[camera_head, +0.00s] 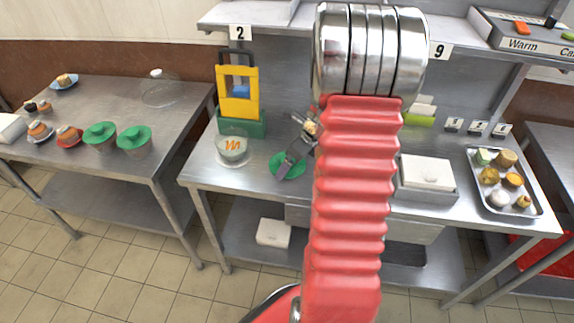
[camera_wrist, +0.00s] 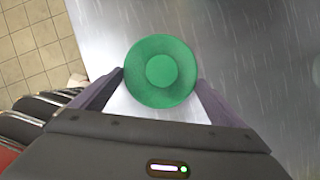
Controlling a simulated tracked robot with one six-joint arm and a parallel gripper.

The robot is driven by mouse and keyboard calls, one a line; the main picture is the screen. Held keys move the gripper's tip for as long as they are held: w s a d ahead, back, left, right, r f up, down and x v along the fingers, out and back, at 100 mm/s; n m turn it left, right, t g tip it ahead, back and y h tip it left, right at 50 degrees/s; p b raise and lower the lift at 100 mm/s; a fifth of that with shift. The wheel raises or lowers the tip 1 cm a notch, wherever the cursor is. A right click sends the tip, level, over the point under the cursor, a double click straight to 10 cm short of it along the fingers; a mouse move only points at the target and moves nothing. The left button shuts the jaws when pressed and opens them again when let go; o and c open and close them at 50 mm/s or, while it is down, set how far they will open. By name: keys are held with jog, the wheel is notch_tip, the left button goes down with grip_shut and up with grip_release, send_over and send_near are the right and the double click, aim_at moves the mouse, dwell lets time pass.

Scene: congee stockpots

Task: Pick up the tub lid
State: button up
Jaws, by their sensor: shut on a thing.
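The tub lid (camera_wrist: 160,92) is a round green lid with a raised round knob, seen from above in the wrist view. My gripper (camera_wrist: 160,82) is shut on it, with one dark finger against its left edge and one against its right. In the head view the green lid (camera_head: 291,170) is at the middle table, partly covered by my gripper (camera_head: 284,166). Whether the lid rests on the steel top or hangs just above it I cannot tell.
The steel table (camera_head: 255,184) also holds a yellow-and-green stand (camera_head: 238,95) behind the tub, a white box (camera_head: 426,172) and a food tray (camera_head: 505,183) at right. An upper shelf (camera_head: 268,18) overhangs the back.

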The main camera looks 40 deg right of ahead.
aim_at(293, 168)
jog(key=shift+r, duration=0.1)
jog(key=shift+c, duration=0.3)
notch_tip(293, 168, up, 10)
dwell(0.4)
dwell(0.6)
jog(key=w+a+f+n+g, duration=0.1)
jog(key=w+a+n+g, duration=0.2)
jog(key=a+n, duration=0.7)
jog(key=w+a+f+n+g, duration=0.2)
jog(key=w+a+n, duration=0.3)
jog(key=a+n, duration=0.6)
jog(key=w+a+f+n+g+h, duration=0.1)
jog(key=w+a+n+g, duration=0.3)
jog(key=a+n, duration=0.7)
jog(key=shift+w+f+n, duration=0.2)
jog(key=shift+w+n, duration=0.05)
jog(key=shift+n, duration=0.55)
